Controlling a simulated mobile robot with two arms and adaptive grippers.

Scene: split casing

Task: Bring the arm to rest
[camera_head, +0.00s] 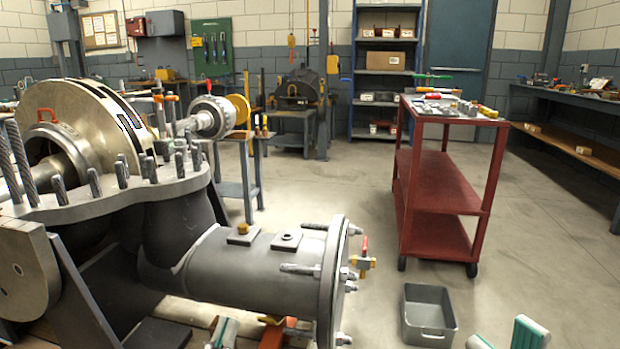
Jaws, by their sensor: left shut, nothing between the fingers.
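My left gripper (222,333) shows only by its green and grey fingertips at the bottom edge, left of the middle. It is shut with nothing between the fingers, in front of the grey lower casing (225,262) and its flanged pipe end. My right gripper (504,338) shows at the bottom edge, right of the middle. Its two green and pale fingertips stand apart, with only floor visible between them. Both arms are otherwise out of view. The casing's bolted top flange carries upright studs, and a pale metal rotor part (85,108) rises above it.
A grey open bin (428,318) stands on the floor just left of my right gripper. A red cart (440,200) with small items on top stands behind it. A valve with a red handle (363,262) sticks out beside the pipe flange.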

